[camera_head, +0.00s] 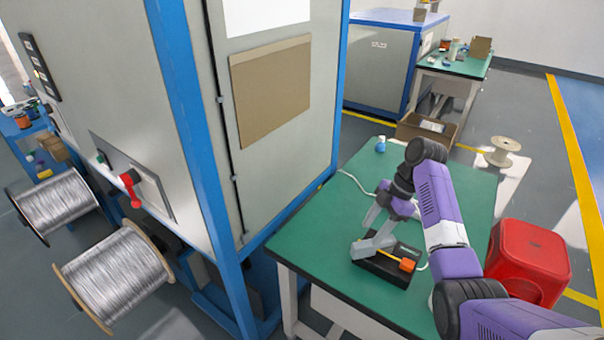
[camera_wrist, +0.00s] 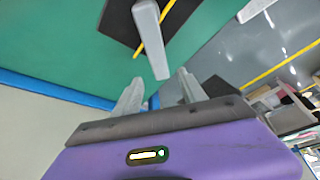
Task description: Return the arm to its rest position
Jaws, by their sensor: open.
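My gripper (camera_head: 377,222) hangs over the green table (camera_head: 328,257). In the wrist view the gripper (camera_wrist: 158,92) shows two pale fingers spread apart, with nothing held between them. A black device (camera_head: 377,270) with a grey lever-like piece (camera_head: 372,245) and an orange knob (camera_head: 407,265) sits on the table below the fingers. In the wrist view the grey piece (camera_wrist: 150,38) points toward the gap between the fingers; whether it touches them cannot be told. My purple and black arm is bent over the table's right side.
A grey cabinet with a blue frame (camera_head: 190,130) and a red switch (camera_head: 132,185) borders the table on the left. A red bin or stool (camera_head: 528,260) stands at its right. A small blue-and-white bottle (camera_head: 381,144) stands at the far edge. A cardboard box (camera_head: 428,129) lies behind.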

